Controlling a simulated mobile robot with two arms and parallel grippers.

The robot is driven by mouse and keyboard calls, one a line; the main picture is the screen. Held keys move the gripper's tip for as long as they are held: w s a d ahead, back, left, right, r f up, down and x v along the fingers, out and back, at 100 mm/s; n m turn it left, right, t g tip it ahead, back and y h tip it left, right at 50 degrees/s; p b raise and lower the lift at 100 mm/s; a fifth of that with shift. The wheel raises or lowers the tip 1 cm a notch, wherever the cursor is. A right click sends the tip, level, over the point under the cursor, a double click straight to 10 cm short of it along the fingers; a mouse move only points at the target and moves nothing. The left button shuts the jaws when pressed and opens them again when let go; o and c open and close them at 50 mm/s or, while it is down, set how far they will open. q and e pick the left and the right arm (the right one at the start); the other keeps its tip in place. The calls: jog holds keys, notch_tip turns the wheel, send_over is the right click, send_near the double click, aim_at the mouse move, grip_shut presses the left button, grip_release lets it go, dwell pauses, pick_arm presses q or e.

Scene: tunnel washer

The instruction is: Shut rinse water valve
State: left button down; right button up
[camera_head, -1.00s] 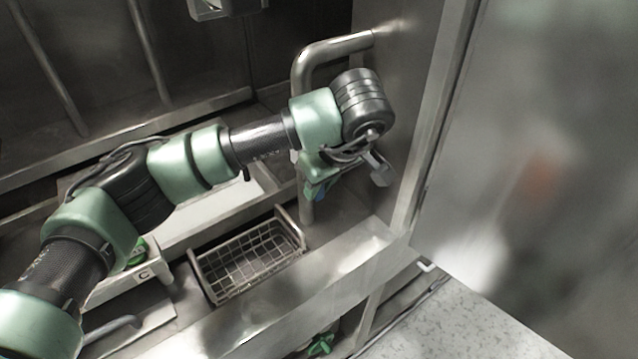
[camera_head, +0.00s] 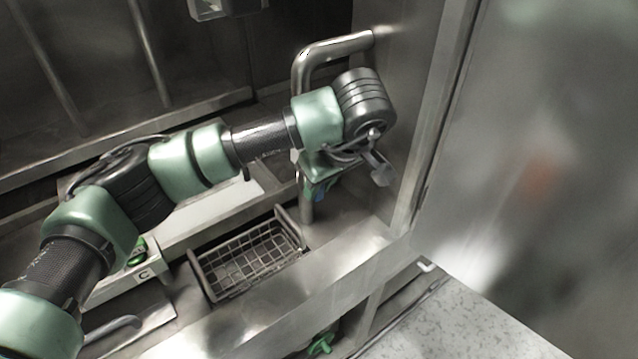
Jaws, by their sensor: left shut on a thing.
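A bent metal pipe (camera_head: 330,48) comes out of the right-hand wall and runs down to the ledge. My left gripper (camera_head: 316,188) reaches down there from the wrist and is shut on this handle. The wrist and green arm parts hide most of the handle, the valve body and the fingertips, so the handle's angle cannot be told. My right gripper is not in view.
A wire basket (camera_head: 250,262) sits in the ledge below my arm. A green knob-like part (camera_head: 320,345) shows low down under the front rail (camera_head: 330,285). A large metal panel (camera_head: 540,150) closes off the right.

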pick_arm(q)
jog(key=shift+r, duration=0.1)
jog(key=shift+s+a+r+g+y, duration=0.15)
jog(key=shift+a+g+y, duration=0.15)
jog(key=shift+y, duration=0.2)
jog(key=shift+s+a+r+m+g+y+p, duration=0.1)
jog(key=shift+s+a+m+g+y+p, duration=0.25)
jog(key=shift+y+p, duration=0.4)
jog(key=shift+s+a+r+m+g+y+p, duration=0.15)
jog(key=shift+a+g+y+p, duration=0.15)
jog(key=shift+g+y+p, duration=0.35)
jog(key=shift+s+a+r+m+g+y+p, duration=0.1)
jog(key=shift+s+a+m+g+y+p, duration=0.25)
jog(key=shift+y+p, duration=0.45)
jog(key=shift+w, duration=0.1)
jog(key=c, duration=1.3)
grip_release()
